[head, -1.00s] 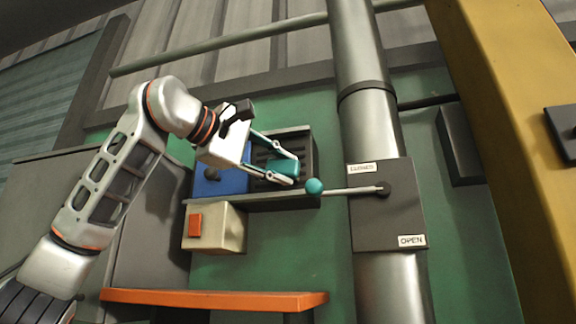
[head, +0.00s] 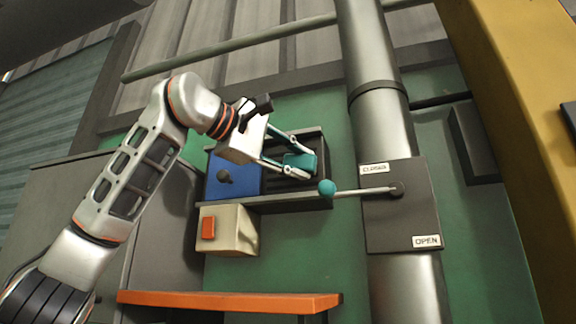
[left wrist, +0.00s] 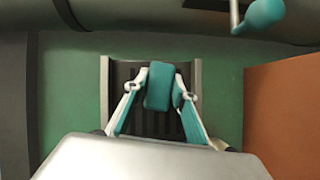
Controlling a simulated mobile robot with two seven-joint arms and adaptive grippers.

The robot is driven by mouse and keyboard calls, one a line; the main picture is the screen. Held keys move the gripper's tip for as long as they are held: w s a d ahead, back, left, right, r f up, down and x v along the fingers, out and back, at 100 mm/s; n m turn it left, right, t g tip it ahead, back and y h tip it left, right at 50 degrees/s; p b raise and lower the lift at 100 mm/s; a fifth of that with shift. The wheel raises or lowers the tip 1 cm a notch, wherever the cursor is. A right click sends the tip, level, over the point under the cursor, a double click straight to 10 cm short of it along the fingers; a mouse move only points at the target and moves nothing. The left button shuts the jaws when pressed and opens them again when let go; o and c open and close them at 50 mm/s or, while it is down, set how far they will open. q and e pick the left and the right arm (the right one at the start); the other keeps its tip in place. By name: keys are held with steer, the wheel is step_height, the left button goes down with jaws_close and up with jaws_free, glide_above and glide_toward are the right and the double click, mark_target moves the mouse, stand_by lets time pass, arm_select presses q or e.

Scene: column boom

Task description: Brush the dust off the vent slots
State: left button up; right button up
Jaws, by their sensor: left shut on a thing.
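My left gripper (head: 298,157) is shut on a teal block-shaped brush (head: 300,162), held in front of the dark vent (head: 318,146) on the green wall. In the left wrist view the brush (left wrist: 159,86) sits between my left fingertips (left wrist: 164,84), with the vent slots (left wrist: 152,124) behind it. Bristles are hidden, and I cannot tell whether the brush touches the slots. No dust can be made out. My right gripper is not in view.
A lever with a teal knob (head: 327,188) sticks out close below the vent, from a plate (head: 400,225) marked CLOSED and OPEN on a pipe. A blue panel (head: 228,182), a beige box with an orange button (head: 208,228) and an orange shelf (head: 230,301) are nearby.

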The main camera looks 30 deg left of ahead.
arm_select(q)
steer(key=shift+w+d+r, duration=0.1)
steer(key=shift+d+r, duration=0.05)
steer(key=shift+d, duration=0.25)
steer(key=shift+s+a, duration=0.55)
steer(key=shift+a, duration=1.75)
steer(key=shift+w+d, duration=0.2)
steer(key=shift+d, duration=0.55)
steer(key=shift+w+d, duration=0.15)
steer(key=shift+d, duration=0.65)
steer(key=shift+w+d, duration=0.2)
steer(key=shift+d, duration=0.55)
steer(key=shift+s+a, duration=0.55)
steer(key=shift+a, duration=1.75)
steer(key=shift+w+d+f+b, duration=0.1)
steer(key=shift+w+d+f, duration=0.15)
steer(key=shift+d, duration=0.5)
steer(key=shift+w+d+f+b, duration=0.1)
steer(key=shift+d+f, duration=0.2)
steer(key=shift+d, duration=0.5)
steer(key=shift+w+d+f+b, duration=0.1)
steer(key=shift+w+d+f, duration=0.15)
steer(key=shift+d, duration=0.5)
steer(key=shift+s+d, duration=0.25)
steer(key=shift+s, duration=0.75)
steer(key=shift+s+d, duration=0.2)
steer(key=shift+s, duration=0.75)
steer(key=shift+s+d, duration=0.25)
steer(key=shift+s, duration=0.75)
